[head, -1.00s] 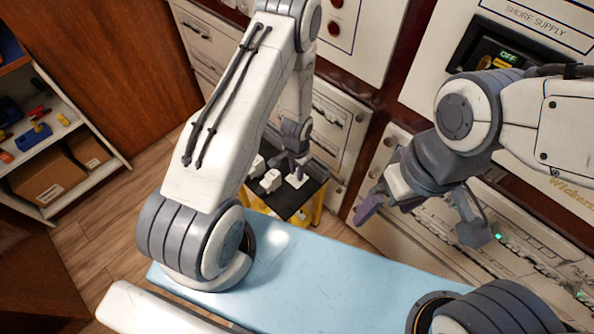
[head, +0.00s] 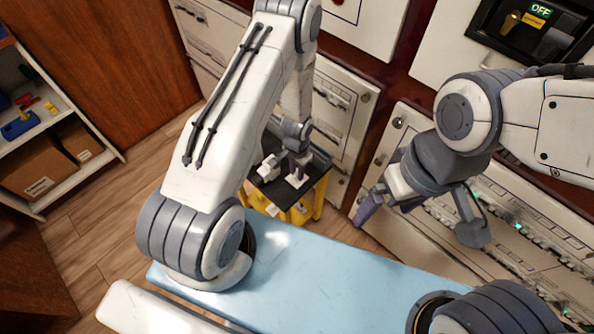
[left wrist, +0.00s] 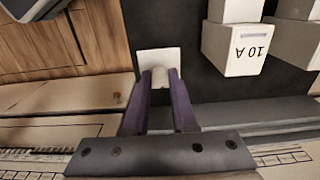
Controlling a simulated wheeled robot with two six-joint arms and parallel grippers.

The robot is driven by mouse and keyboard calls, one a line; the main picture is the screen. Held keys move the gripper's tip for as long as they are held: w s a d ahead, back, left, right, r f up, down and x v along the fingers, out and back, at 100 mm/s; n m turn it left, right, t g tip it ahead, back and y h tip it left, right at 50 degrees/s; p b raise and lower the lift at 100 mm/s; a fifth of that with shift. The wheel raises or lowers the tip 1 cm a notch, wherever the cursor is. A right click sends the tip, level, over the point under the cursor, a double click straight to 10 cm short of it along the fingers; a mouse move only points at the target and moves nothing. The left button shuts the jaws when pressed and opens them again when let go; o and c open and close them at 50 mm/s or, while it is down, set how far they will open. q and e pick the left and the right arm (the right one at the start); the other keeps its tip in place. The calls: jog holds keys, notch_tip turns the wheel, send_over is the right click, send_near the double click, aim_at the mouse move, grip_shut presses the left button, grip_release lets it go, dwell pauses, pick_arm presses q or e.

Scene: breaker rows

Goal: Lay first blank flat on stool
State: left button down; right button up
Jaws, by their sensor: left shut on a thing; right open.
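The stool has a black top (head: 292,192) and yellow legs. My left gripper (head: 296,160) is over the top and shut on a small white blank (head: 299,181). In the left wrist view the blank (left wrist: 158,60) is between the purple fingertips (left wrist: 162,82), its broad white face towards the camera, over the black top (left wrist: 190,75) near its edge. I cannot tell whether it touches the top. Pale breakers stand on the stool beside it, one marked 10 A (left wrist: 236,48). My right gripper (head: 420,220) is open and empty in front of the panel.
A cabinet with breaker rows (head: 520,225) stands at the right, with a switch marked OFF (head: 540,11) above. Shelves with boxes (head: 38,172) are at the left. Wooden floor (head: 110,225) lies clear between the shelves and the stool.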

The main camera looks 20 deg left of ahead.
pick_arm(q)
jog(key=shift+f+b, duration=0.7)
jog(key=shift+b, duration=0.05)
jog(key=c, duration=0.6)
grip_release()
jog(key=shift+c, duration=0.2)
notch_tip(320, 180, up, 6)
jog(key=p, duration=0.5)
jog(key=shift+f, duration=0.25)
notch_tip(320, 180, up, 4)
jog(key=shift+f+p, duration=0.15)
jog(key=shift+p, duration=0.45)
jog(key=shift+r, duration=0.7)
